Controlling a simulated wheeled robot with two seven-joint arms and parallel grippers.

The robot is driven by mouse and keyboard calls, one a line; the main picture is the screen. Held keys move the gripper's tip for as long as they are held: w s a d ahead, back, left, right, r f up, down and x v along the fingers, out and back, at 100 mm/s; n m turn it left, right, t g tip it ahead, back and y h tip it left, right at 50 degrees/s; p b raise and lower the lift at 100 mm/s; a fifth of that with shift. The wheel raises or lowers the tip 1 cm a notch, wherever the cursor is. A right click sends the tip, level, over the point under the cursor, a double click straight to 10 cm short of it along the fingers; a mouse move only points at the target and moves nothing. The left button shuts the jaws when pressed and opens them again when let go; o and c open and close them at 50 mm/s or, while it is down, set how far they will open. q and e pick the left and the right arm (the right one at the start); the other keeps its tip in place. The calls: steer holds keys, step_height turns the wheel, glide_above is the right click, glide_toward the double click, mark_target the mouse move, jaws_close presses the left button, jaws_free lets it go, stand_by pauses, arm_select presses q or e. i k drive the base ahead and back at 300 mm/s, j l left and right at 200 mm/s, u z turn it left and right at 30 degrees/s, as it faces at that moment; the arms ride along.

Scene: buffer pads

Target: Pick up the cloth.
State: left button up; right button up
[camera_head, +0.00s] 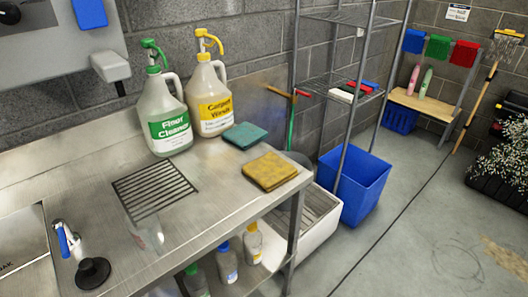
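A folded yellow-brown cloth or pad (270,171) lies flat near the right end of the steel counter. A folded teal cloth or pad (245,135) lies just behind it, to its upper left, close to the bottles. I cannot tell which of the two is the task's cloth. Both lie uncovered with nothing on top. Neither of my grippers shows in the head view.
A green-labelled Floor Cleaner bottle (165,125) and a yellow-labelled bottle (210,103) stand behind the steel counter's (225,205) drain grate (154,190). A black plunger-like piece (93,273) is front left. A wire shelf (345,80) and blue bin (352,187) stand right.

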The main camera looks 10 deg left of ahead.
mark_target(245, 134)
steer(key=k+u, duration=0.1)
steer(key=u, duration=1.6)
steer(key=i+l+u, duration=0.1)
steer(key=l+u, duration=0.2)
steer(key=l, duration=1)
steer(key=k+l+u, duration=0.1)
steer(key=l+u, duration=0.25)
steer(key=l, duration=0.95)
